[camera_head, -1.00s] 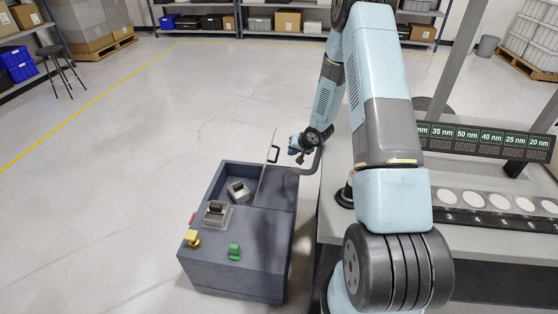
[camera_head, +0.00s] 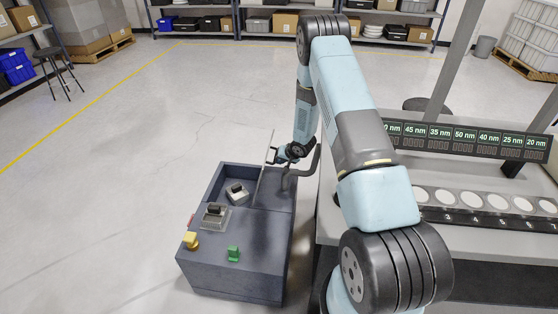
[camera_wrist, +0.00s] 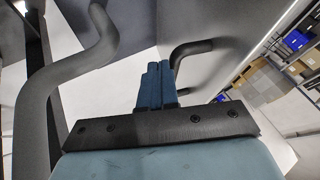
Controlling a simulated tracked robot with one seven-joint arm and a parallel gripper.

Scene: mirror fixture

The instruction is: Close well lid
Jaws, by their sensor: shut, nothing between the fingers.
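The well lid (camera_head: 265,170) is a thin grey panel standing nearly upright on the dark grey-blue cabinet in the head view. The open well (camera_head: 219,187) lies to its left. My gripper (camera_head: 283,158) is at the right side of the lid, close to its upper part. In the wrist view my gripper (camera_wrist: 157,70) shows shut blue fingers with nothing between them. A dark curved handle (camera_wrist: 190,48) is just right of the fingertips; I cannot tell whether they touch it. The lid's handle is hard to make out in the head view.
Yellow (camera_head: 191,240) and green (camera_head: 233,254) controls sit on the cabinet's front. A workbench (camera_head: 470,240) is at right.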

